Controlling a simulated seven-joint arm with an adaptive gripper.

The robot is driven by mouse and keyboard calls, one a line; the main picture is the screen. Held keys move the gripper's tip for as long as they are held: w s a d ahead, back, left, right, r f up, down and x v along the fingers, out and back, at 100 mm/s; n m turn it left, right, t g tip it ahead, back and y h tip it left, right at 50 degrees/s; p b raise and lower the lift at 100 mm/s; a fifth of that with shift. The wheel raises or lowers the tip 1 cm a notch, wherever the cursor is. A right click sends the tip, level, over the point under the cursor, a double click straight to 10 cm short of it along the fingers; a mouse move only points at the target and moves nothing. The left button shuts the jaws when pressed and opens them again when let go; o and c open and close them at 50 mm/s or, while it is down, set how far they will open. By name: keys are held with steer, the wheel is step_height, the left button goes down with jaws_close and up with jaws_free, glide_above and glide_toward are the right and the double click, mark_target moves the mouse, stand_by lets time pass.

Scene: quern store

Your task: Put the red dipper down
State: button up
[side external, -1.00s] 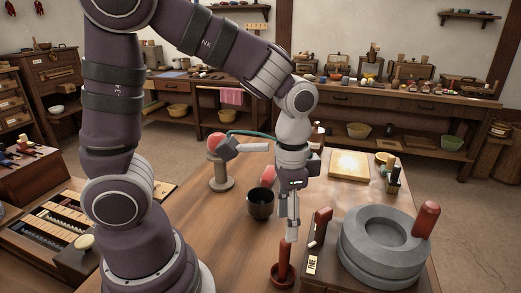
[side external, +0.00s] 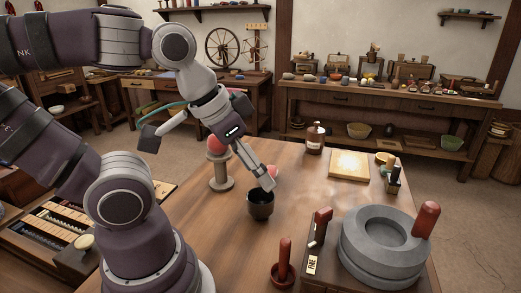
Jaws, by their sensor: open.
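The red dipper (side external: 284,262) rests on the front of the wooden table, its handle upright and its round cup at the bottom. Nothing holds it. My gripper (side external: 266,182) is open, up and to the left of the dipper in the picture. Its fingers tilt down to the right, just above the dark cup (side external: 260,207) as seen here. A pinkish-red round thing (side external: 273,171) is partly hidden behind the fingers.
A grey stone quern (side external: 383,255) with a red handle (side external: 427,218) stands right of the dipper. A block with a "FINE" label (side external: 312,265) stands between them.

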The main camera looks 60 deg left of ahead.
steer(key=a+f+n+h, duration=0.1)
steer(key=f+n+h, duration=0.3)
steer(key=n, duration=0.3)
steer(key=a+f+n+h, duration=0.1)
steer(key=f+n+h, duration=0.3)
steer(key=n, duration=0.3)
steer(key=w+a+f+n+h, duration=0.1)
steer(key=f+n+h, duration=0.4)
steer(key=n, duration=0.3)
steer(key=shift+a+f, duration=0.15)
steer(key=shift+a, duration=0.05)
steer(key=shift+w+d+n, duration=0.15)
steer(key=shift+d+n, duration=0.15)
glide_above(283, 278)
steer(key=shift+w+a+f+h, duration=0.1)
steer(key=shift+a+f+h, duration=0.05)
steer(key=shift+f, duration=0.4)
steer(key=shift+w+a+f+h, duration=0.1)
steer(key=shift+a+f+h, duration=0.05)
steer(key=shift+f, duration=0.4)
jaws_close()
